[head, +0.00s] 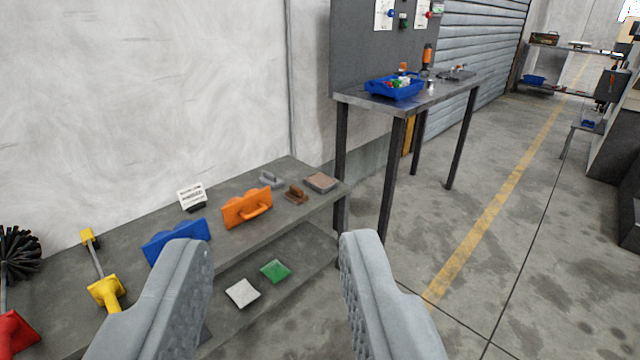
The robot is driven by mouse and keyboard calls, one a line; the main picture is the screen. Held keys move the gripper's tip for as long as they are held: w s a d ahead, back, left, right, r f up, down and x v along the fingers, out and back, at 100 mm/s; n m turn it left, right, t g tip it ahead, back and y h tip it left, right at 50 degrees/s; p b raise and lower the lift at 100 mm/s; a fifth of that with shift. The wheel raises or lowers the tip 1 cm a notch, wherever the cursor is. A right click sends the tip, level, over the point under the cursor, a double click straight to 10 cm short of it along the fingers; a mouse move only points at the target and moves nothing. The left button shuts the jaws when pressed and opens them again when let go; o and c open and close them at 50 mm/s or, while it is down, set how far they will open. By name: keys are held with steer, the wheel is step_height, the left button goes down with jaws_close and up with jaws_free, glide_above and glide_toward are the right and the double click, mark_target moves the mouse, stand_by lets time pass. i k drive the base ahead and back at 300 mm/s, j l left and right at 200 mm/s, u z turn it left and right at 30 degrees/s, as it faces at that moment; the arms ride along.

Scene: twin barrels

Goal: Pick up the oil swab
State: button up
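My gripper (276,243) is open and empty, its two grey fingers spread wide in the lower middle of the head view. Beyond it stands a low grey two-level bench (285,222) along the wall. I cannot tell which item is the oil swab. The top holds a black round brush (18,252), a red-based tool (14,338), a yellow-ended tool (103,292), a blue block (176,240) partly behind the left finger, an orange block with a handle (246,207), a small brown brush (296,194), a grey-handled tool (271,180) and a brown-topped pad (320,182).
The lower shelf holds a white pad (242,292) and a green pad (275,271). A small white sign (192,196) stands at the bench's back. A taller table (440,96) with a blue tray (395,88) stands behind right. Concrete floor (530,230) is clear on the right.

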mark_target(295, 195)
steer(key=i+l, duration=0.1)
steer(key=i, duration=0.6)
steer(key=i+l+u, duration=0.1)
steer(key=i, duration=0.6)
steer(key=i+l, duration=0.15)
steer(key=i, duration=0.55)
